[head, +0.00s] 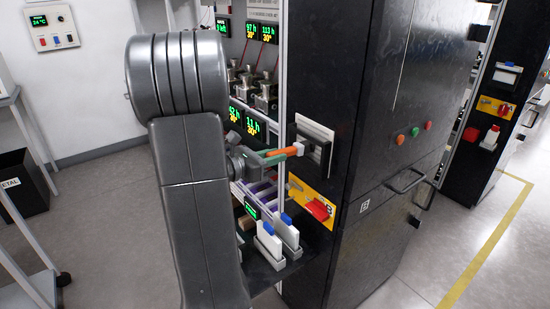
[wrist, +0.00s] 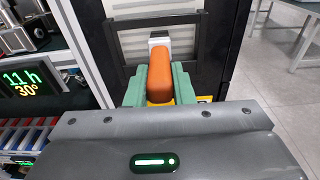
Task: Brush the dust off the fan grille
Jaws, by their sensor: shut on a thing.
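My gripper (head: 280,154) has green fingers and is shut on the orange handle of a brush (head: 284,152). In the wrist view the brush (wrist: 160,77) lies between the green fingers and points away from me, its pale head at the far end. The head is at or very close to a dark square frame (head: 326,157) on the black cabinet's face, which appears to be the fan grille; it also shows in the wrist view (wrist: 114,42). I cannot tell whether the bristles touch it. The brush hides part of the frame, and I cannot make out dust.
The black cabinet (head: 335,60) has a yellow plate with a red switch (head: 318,209) below the frame. Left of it are shelves with lit displays (head: 269,32) and white units with blue tops (head: 270,240). Open floor (head: 480,190) lies to the right.

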